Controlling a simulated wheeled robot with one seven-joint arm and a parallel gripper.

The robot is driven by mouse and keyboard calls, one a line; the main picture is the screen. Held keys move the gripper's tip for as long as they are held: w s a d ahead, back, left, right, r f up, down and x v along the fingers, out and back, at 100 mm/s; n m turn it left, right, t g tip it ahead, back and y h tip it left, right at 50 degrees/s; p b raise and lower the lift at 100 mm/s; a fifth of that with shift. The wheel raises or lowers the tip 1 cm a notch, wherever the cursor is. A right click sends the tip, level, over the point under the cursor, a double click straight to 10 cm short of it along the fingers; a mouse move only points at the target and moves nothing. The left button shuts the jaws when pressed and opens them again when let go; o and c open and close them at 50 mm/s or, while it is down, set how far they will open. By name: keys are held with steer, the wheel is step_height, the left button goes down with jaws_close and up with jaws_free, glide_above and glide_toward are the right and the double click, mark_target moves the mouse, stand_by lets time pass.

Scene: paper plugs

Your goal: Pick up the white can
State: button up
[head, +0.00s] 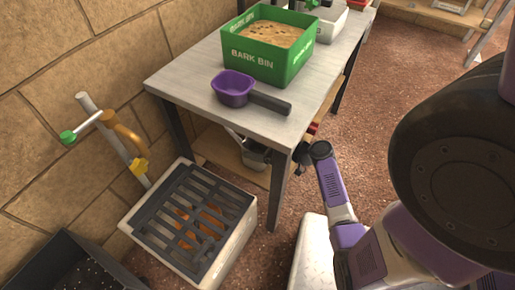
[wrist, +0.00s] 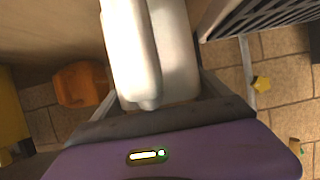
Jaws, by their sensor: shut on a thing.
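In the wrist view a large white object, which I take for the white can (wrist: 150,45), fills the top middle, cut off by the frame's upper edge. It has a rounded, ridged side and a small lip at its near end. My gripper (wrist: 157,96) has a grey finger on each side of it and is shut on it. In the head view my purple and black arm covers the right side. I cannot make out the can or my fingertips there.
A grey table (head: 190,72) carries a green bark bin (head: 258,60) and a purple scoop (head: 235,90). A metal bucket (head: 255,155) stands on its lower shelf. A white box with a dark grate (head: 190,215) stands on the floor beside a pipe with a yellow fitting (head: 139,166).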

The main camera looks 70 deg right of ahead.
steer(key=shift+r+p, duration=0.3)
steer(key=shift+r, duration=0.3)
steer(key=s+a+r+p, duration=0.2)
steer(key=s+a, duration=0.2)
steer(key=s, duration=1.3)
steer(key=shift+s+p, duration=0.3)
steer(key=shift+p, duration=0.05)
steer(key=shift+s+a+r, duration=0.1)
steer(key=shift+a, duration=0.05)
